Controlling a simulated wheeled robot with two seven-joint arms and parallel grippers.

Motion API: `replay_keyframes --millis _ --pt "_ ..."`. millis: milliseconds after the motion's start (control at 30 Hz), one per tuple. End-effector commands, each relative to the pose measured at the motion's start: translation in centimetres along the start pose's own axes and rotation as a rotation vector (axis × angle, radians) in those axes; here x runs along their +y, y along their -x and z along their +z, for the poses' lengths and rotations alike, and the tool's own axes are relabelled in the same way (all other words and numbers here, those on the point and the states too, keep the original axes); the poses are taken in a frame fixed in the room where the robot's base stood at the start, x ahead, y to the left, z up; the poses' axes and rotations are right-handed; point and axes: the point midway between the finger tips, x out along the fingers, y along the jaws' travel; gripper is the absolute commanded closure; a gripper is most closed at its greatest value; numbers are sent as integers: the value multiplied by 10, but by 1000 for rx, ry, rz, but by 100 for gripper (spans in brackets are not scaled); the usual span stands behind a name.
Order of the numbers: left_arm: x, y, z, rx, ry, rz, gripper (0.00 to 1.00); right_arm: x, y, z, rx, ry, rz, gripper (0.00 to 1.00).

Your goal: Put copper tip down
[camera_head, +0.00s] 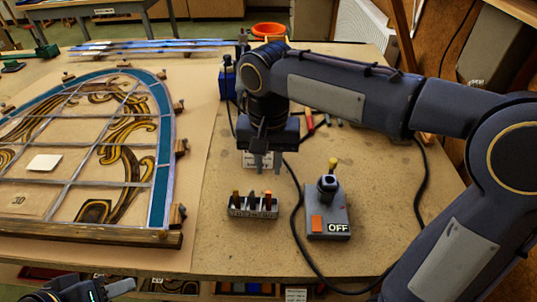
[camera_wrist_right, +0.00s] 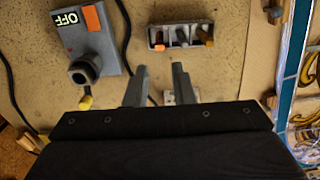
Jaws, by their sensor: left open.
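A small grey rack (camera_head: 252,213) stands on the bench, holding several short upright tips with differently coloured ends, including an orange-red one (camera_head: 268,200). The rack also shows in the right wrist view (camera_wrist_right: 180,26), with orange and brownish tips in it. I cannot tell for sure which one is the copper tip. My right gripper (camera_head: 267,168) points down above the bench, behind the rack. In the right wrist view its fingers (camera_wrist_right: 159,70) are apart with nothing between them. My left gripper (camera_head: 118,288) is open at the bottom left edge, apart from the rack.
A grey station (camera_head: 328,224) marked OFF, with an orange switch and a dark holder, stands right of the rack; its black cable loops around. The leaded panel (camera_head: 160,190) fills the left side. Coloured-handled tools lie behind. Bare bench lies between panel and rack.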

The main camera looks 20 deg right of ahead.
Motion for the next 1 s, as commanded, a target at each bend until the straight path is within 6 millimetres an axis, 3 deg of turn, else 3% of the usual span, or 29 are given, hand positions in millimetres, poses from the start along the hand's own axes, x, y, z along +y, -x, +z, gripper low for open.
replay_keyframes --millis 100,300,467,733,833,1000 --pt "0 1 -1 0 0 0 59 0 13 0 0 0 -1 77" --pt "1 1 -1 0 0 0 59 2 18 1 -1 1 -2 77" --pt "0 1 -1 0 0 0 59 28 17 9 12 23 -56 77" --pt "0 1 -1 0 0 0 59 110 -11 64 142 116 -287 77" --pt "1 1 -1 0 0 0 59 127 -27 87 224 139 -356 77" --pt "1 1 -1 0 0 0 59 138 -51 114 346 164 -422 77"
